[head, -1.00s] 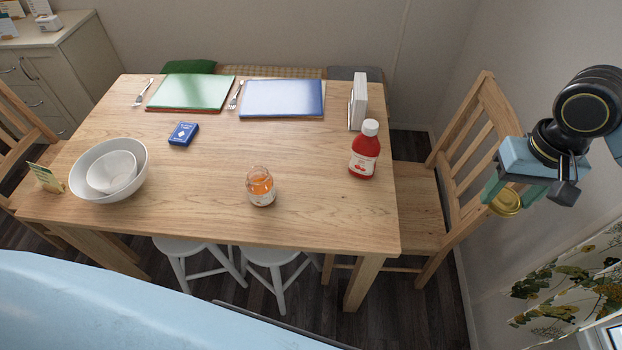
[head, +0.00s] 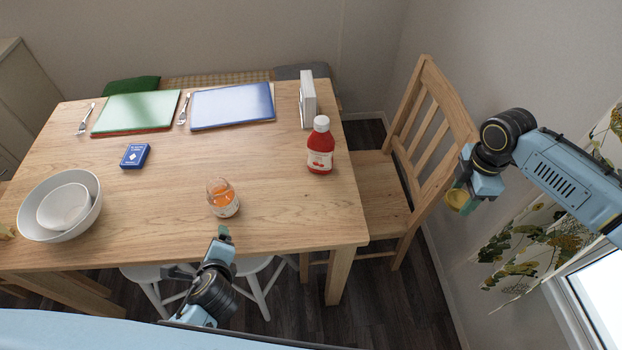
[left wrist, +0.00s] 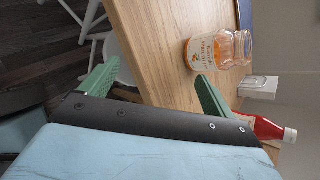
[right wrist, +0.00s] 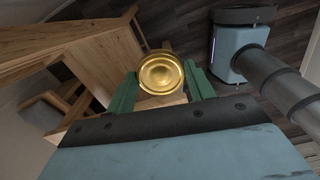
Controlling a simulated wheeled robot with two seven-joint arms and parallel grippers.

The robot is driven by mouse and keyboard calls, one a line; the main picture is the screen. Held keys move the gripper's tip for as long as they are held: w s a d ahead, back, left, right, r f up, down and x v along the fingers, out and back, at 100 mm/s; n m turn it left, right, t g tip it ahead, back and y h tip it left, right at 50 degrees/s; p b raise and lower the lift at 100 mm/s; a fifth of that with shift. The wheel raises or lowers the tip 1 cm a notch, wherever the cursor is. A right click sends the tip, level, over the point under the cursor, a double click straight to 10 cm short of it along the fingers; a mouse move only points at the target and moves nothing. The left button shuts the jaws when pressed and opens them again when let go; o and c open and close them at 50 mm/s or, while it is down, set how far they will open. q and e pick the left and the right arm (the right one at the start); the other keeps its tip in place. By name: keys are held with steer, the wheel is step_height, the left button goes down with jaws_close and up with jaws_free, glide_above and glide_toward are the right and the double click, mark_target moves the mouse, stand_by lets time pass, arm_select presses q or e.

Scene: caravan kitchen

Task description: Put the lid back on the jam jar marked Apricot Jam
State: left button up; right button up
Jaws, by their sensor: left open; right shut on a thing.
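The open jam jar (head: 223,198) with orange jam stands upright near the table's front edge. In the left wrist view the jar (left wrist: 218,50) shows a label, too small to read surely. My left gripper (head: 222,236) is open and empty, just in front of the jar and apart from it; its fingers also show in the left wrist view (left wrist: 150,85). My right gripper (head: 462,182) is shut on the gold lid (head: 458,199), held in the air right of the table. The lid (right wrist: 160,73) sits between the green fingers in the right wrist view.
A red bottle (head: 320,146) and a white upright holder (head: 307,99) stand at the table's right. White bowls (head: 88,217), a blue card box (head: 135,156) and cutting-board-like mats lie further left. A wooden chair (head: 385,190) stands right of the table, white stools (head: 258,277) under its front.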

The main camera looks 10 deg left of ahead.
mark_target(219, 201)
steer(key=shift+s+d+f+n, duration=0.1)
steer(key=shift+d+f+n, duration=0.25)
steer(key=shift+f+n, duration=0.2)
steer(key=shift+s+d+f+n, duration=0.1)
steer(key=shift+d+f+n, duration=0.25)
steer(key=shift+f+n, duration=0.2)
steer(key=shift+d+f, duration=0.1)
arm_select(q)
steer(key=w+d+r+m+t, duration=0.1)
steer(key=w+r+m+t, duration=0.3)
steer(key=m, duration=0.6)
steer(key=shift+w+d+r+m+y, duration=0.2)
steer(key=shift+w+r+m+y, duration=0.2)
steer(key=shift+r, duration=0.55)
steer(key=shift+b+x, duration=0.5)
steer(key=shift+x, duration=2.9)
arm_select(e)
steer(key=shift+f, duration=0.5)
arm_select(q)
steer(key=w+f, duration=0.1)
steer(key=w+f+b, duration=0.1)
steer(key=w, duration=0.1)
steer(key=w+a, duration=0.1)
steer(key=shift+w+a+f+b, duration=0.2)
steer(key=shift+f+b, duration=0.1)
steer(key=shift+f, duration=0.1)
arm_select(e)
steer(key=shift+f, duration=0.75)
